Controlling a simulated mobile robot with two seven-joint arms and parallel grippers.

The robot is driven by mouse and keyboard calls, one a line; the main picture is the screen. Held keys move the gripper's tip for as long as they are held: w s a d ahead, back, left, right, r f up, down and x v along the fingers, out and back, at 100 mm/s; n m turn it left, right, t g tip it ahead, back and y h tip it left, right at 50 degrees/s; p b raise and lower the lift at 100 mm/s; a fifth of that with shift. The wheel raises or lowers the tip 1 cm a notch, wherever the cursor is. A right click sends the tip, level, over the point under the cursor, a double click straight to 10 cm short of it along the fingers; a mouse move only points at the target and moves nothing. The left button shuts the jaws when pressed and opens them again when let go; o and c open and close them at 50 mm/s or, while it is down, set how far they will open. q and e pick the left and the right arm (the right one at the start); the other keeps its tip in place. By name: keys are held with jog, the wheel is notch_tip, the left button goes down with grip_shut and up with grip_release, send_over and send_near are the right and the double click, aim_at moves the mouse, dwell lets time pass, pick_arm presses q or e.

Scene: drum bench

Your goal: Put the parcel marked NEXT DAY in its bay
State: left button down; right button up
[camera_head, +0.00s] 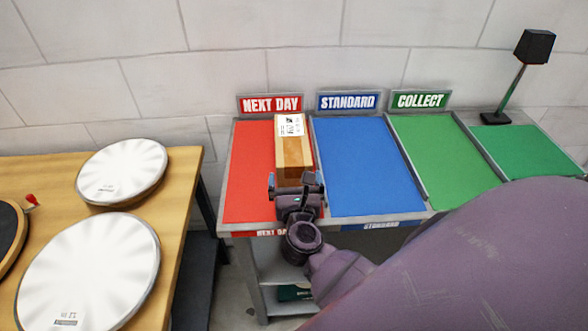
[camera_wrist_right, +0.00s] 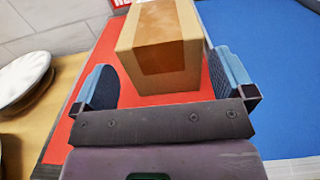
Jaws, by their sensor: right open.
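The brown cardboard parcel (camera_head: 292,160) has a white label on its top, with print too small to read. It rests on the red NEXT DAY bay (camera_head: 247,175), close to the divider beside the blue bay. My right gripper (camera_head: 296,184) is open at the parcel's near end. In the right wrist view, the parcel (camera_wrist_right: 160,45) stands upright just ahead of the open, empty fingers (camera_wrist_right: 166,84), with red surface showing around its near end. The NEXT DAY sign (camera_head: 270,104) stands behind the bay. My left gripper is not in view.
The blue STANDARD bay (camera_head: 365,170) and the green COLLECT bay (camera_head: 445,155) are empty. Another green panel (camera_head: 520,147) lies further right, with a black lamp-like stand (camera_head: 510,85) behind. A wooden table (camera_head: 180,190) with drums (camera_head: 90,270) is at left.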

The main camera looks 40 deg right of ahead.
jog(key=b+v, duration=0.1)
jog(key=v, duration=0.6)
dwell(0.4)
jog(key=a+r+n+t+y, duration=0.6)
jog(key=n+y, duration=0.5)
jog(key=n, duration=0.7)
jog(key=s+a+f+n+g+y, duration=0.35)
jog(key=n+g+y, duration=0.2)
jog(key=n, duration=0.75)
jog(key=s+d+f+n+g+h, duration=0.8)
jog(key=s+d+n+g, duration=0.3)
jog(key=s+g, duration=0.15)
jog(key=w+f+n+t, duration=0.1)
jog(key=w+f+t, duration=0.5)
jog(key=f+t, duration=0.2)
jog(key=shift+w+a+f, duration=0.25)
jog(key=shift+w+f, duration=0.1)
jog(key=shift+f, duration=1)
